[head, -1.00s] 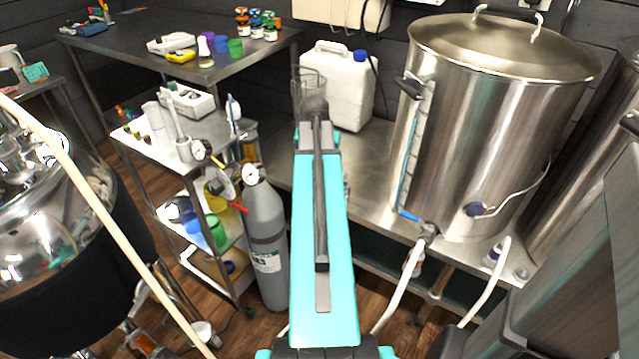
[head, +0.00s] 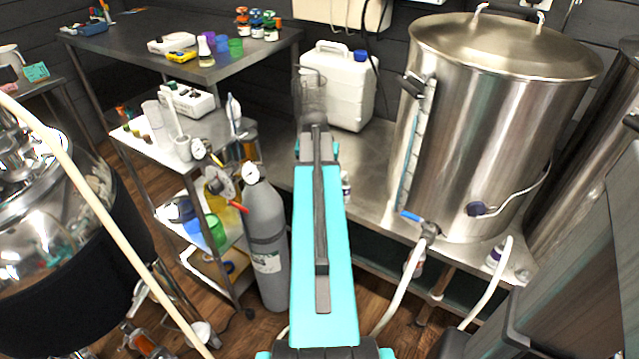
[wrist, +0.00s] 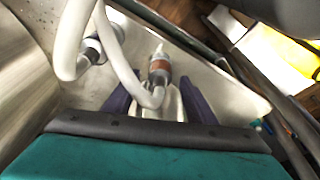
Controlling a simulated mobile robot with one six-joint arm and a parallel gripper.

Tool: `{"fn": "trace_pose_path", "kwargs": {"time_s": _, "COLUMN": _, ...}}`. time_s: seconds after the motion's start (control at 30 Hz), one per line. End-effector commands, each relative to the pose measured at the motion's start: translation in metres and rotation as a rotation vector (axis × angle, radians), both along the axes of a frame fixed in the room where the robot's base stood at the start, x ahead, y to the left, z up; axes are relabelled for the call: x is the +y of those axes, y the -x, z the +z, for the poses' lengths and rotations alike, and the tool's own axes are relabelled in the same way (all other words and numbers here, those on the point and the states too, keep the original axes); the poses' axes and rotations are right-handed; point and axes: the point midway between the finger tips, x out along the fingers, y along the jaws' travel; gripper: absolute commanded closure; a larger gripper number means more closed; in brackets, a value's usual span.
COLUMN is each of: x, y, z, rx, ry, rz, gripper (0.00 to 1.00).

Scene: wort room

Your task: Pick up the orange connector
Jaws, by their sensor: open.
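The orange connector (wrist: 160,71) shows in the wrist view as an orange-brown collar with a pale tip, beside a curved white hose on a steel surface. My gripper (wrist: 154,88) is open, with one dark purple finger on each side of the lower end of the connector and hose. I cannot tell whether either finger touches it. The lower part is partly covered by the hose and the gripper body. In the head view my own arm hides the fingers.
A second white hose with a grey-purple fitting (wrist: 92,48) lies left of the connector. A large steel kettle (head: 490,130) stands on the steel bench at right. A grey gas cylinder (head: 266,240) and a loaded cart (head: 205,130) stand left of my arm.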

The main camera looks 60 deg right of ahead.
Motion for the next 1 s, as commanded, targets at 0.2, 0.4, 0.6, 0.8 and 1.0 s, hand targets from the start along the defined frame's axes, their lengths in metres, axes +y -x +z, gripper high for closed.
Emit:
{"fn": "trace_pose_path", "kwargs": {"time_s": 0.2, "x": -0.005, "y": -0.002, "z": -0.019, "rx": 0.000, "ry": -0.001, "rz": 0.000, "gripper": 0.49}}
{"fn": "trace_pose_path", "kwargs": {"time_s": 0.4, "x": -0.005, "y": -0.002, "z": -0.020, "rx": -0.001, "ry": 0.001, "rz": -0.001, "gripper": 0.49}}
{"fn": "trace_pose_path", "kwargs": {"time_s": 0.6, "x": -0.005, "y": -0.001, "z": -0.020, "rx": 0.000, "ry": 0.000, "rz": -0.001, "gripper": 0.49}}
{"fn": "trace_pose_path", "kwargs": {"time_s": 0.8, "x": -0.006, "y": -0.001, "z": -0.020, "rx": 0.000, "ry": 0.000, "rz": -0.002, "gripper": 0.51}}
{"fn": "trace_pose_path", "kwargs": {"time_s": 1.0, "x": -0.006, "y": -0.001, "z": -0.020, "rx": 0.000, "ry": 0.000, "rz": -0.002, "gripper": 0.84}}
